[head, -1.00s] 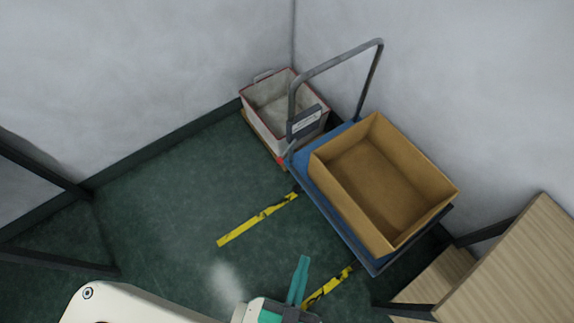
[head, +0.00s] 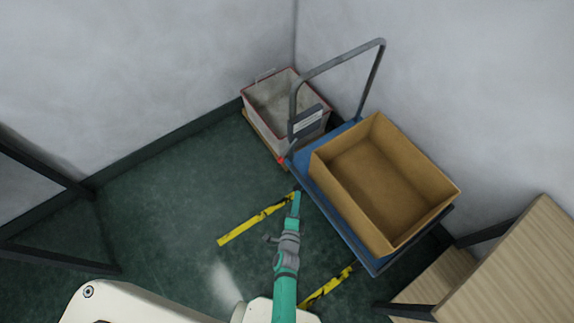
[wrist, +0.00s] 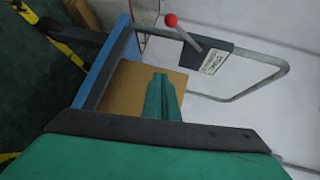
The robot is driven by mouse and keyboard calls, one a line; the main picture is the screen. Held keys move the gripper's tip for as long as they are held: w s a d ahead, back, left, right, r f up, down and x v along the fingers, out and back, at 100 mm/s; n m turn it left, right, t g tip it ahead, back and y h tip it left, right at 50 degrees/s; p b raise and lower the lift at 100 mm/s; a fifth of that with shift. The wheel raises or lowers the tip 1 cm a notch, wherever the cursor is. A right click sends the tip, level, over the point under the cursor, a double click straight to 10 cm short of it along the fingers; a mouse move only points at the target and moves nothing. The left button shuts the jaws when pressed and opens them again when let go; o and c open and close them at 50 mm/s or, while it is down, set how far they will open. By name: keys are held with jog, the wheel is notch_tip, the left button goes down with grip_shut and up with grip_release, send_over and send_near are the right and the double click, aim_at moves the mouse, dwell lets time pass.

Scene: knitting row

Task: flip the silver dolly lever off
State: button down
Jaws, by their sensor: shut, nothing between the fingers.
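The dolly (head: 352,248) has a blue deck and a grey tube handle at its left end. A dark plate with a white label (head: 306,121) sits on the handle. In the wrist view a silver lever (wrist: 186,35) with a red knob (wrist: 171,20) sticks out from that plate (wrist: 206,55). In the head view the red knob (head: 280,161) shows small at the deck's left corner. My teal gripper (head: 296,195) is shut and empty, near that corner and apart from the lever. Its fingers (wrist: 161,80) point towards the dolly, below the lever in the wrist view.
An open cardboard box (head: 385,180) stands on the dolly. A grey bin with a red rim (head: 262,122) stands behind the handle in the corner. Yellow tape (head: 240,228) marks the floor. Wooden shelving (head: 510,275) is at the right. Open green floor lies left.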

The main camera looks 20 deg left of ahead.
aim_at(288, 150)
jog(key=w+a+f+m, duration=0.2)
jog(key=w+a+m, duration=0.1)
jog(key=w, duration=0.3)
jog(key=shift+w+a, duration=0.25)
jog(key=shift+a, duration=0.05)
jog(key=shift+w, duration=0.1)
jog(key=x, duration=1)
jog(key=shift+s+a+r, duration=0.15)
jog(key=shift+s+a, duration=0.15)
jog(key=shift+a, duration=0.3)
jog(key=shift+s+a+r, duration=0.2)
jog(key=shift+s+a, duration=0.15)
jog(key=shift+a, duration=0.25)
jog(key=shift+s+a+r, duration=0.15)
jog(key=shift+s+a, duration=0.15)
jog(key=shift+a, duration=0.3)
